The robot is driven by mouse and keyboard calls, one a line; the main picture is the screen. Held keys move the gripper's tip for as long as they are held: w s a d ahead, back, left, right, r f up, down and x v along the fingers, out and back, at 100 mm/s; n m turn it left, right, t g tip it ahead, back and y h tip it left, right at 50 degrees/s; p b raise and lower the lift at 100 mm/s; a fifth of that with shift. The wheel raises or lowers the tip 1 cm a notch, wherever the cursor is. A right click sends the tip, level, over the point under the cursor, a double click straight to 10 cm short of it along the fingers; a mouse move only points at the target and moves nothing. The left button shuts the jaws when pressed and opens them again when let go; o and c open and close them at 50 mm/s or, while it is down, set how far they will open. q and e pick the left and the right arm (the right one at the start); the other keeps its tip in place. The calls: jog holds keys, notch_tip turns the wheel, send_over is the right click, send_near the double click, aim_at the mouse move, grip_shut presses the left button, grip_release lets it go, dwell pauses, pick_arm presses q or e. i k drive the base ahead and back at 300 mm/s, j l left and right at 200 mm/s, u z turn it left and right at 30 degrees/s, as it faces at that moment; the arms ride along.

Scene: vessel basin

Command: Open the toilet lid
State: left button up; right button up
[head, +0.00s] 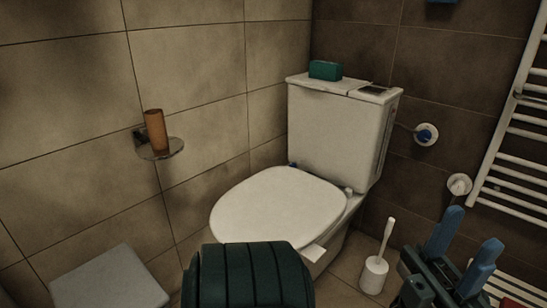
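The white toilet (338,215) stands in the corner against the tiled wall, with its cistern (332,128) behind. Its white lid (277,209) is down, lying flat over the bowl, with the hinge side toward the cistern. A small pale tab (314,253) shows by the lid's front right edge.
A toilet brush (375,274) stands on the floor between the toilet and my gripper. A towel radiator (503,145) is at the right. A glass shelf (171,149) holds an orange cup (156,133). A green box (325,70) sits on the cistern. A grey flat-topped object (110,280) is at lower left.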

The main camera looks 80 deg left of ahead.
aim_at(295, 206)
jog(key=u, duration=1.45)
jog(key=k+j, duration=0.05)
jog(key=j, duration=0.05)
